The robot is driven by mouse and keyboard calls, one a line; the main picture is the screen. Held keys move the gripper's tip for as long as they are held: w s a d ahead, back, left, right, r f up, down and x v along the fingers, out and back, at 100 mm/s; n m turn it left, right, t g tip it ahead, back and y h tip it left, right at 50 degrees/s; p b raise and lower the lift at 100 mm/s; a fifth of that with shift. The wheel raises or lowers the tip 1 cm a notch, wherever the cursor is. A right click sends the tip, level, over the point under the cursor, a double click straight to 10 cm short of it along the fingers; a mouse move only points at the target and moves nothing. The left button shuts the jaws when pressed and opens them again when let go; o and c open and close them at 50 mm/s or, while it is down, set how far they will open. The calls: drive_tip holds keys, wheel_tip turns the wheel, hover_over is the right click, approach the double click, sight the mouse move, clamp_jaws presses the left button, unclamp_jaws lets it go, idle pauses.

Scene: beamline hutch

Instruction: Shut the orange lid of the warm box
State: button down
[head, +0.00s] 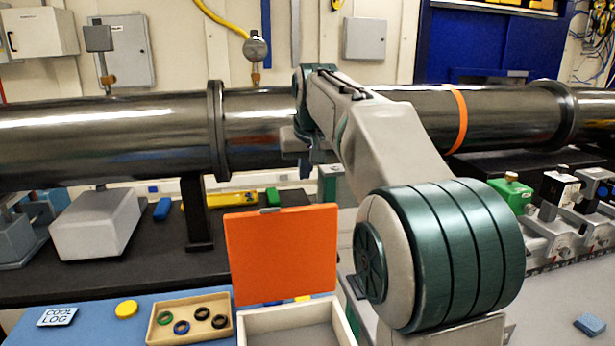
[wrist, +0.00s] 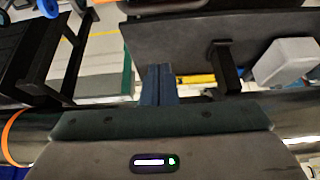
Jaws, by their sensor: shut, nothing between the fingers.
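The warm box (head: 285,322) stands at the bottom centre of the head view, with a pale rim. Its orange lid (head: 281,254) is open and stands nearly upright along the box's far side, its flat face toward me. A small grey tab sits on the lid's top edge. My gripper (head: 306,172) is up by the large pipe, above the lid and a little to its right, apart from it. Its blue fingers (wrist: 158,86) are together and empty in the wrist view.
A large dark pipe (head: 120,135) crosses behind the lid. A tan tray (head: 190,319) with several rings, a yellow disc (head: 126,308) and a COOL LOG label (head: 57,316) lie left of the box. Optics mounts (head: 560,215) stand at the right.

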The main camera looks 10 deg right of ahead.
wheel_tip(320, 180, down, 8)
drive_tip(key=shift+r, duration=0.15)
idle(0.4)
drive_tip(key=shift+s+a, duration=0.1)
drive_tip(key=shift+s, duration=0.05)
drive_tip(key=shift+s+t+b, duration=0.3)
drive_tip(key=shift+s+b, duration=0.15)
drive_tip(key=shift+b, duration=0.35)
drive_tip(key=shift+s, duration=0.1)
